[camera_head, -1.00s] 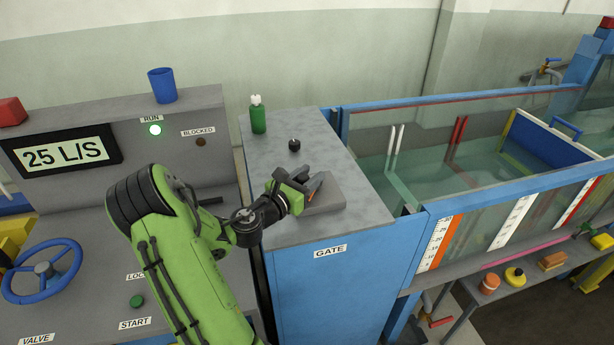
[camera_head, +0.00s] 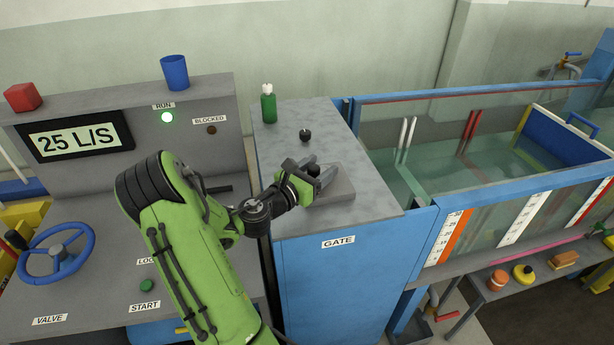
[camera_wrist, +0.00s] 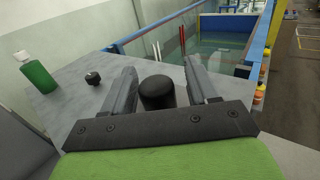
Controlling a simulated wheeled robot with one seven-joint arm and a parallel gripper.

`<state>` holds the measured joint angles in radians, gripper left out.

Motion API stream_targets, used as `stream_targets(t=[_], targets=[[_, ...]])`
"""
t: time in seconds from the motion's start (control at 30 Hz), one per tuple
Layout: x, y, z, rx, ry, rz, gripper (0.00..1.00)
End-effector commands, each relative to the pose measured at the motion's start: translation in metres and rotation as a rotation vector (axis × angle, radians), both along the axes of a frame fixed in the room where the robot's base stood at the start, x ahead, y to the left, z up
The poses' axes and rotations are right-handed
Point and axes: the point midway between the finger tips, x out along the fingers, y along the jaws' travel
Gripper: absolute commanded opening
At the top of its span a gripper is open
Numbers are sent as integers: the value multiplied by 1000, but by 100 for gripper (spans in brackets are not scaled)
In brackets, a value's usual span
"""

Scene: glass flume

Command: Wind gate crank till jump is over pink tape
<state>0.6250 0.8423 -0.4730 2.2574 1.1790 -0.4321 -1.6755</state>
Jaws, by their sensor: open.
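A black upright knob (camera_wrist: 157,93) stands between the fingers of my gripper (camera_wrist: 160,86) in the wrist view. The fingers are open, one on each side of it, and I cannot tell whether either touches it. In the head view my gripper (camera_head: 318,172) is over a grey block (camera_head: 338,190) on top of the blue GATE cabinet (camera_head: 325,275). The rest of the crank is hidden by the gripper. The flume (camera_head: 490,160) holds greenish water. A pink strip (camera_head: 545,243) runs along the lower front of its glass. I cannot make out the jump.
A green bottle (camera_head: 268,104) and a small black knob (camera_head: 305,134) stand behind on the cabinet top. The blue valve wheel (camera_head: 57,252) and control panel are at left. The display (camera_head: 75,140) reads 25 L/S and the RUN lamp (camera_head: 167,117) is lit.

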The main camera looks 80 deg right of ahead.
Motion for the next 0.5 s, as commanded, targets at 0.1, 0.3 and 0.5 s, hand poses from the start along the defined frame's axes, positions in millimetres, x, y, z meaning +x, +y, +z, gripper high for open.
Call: stream_targets(t=[0.1, 0.3, 0.5], targets=[[15, 23, -2, 2, 1, 8, 59], [42, 74, -1, 2, 1, 10, 59], [63, 118, -2, -7, -1, 6, 59]])
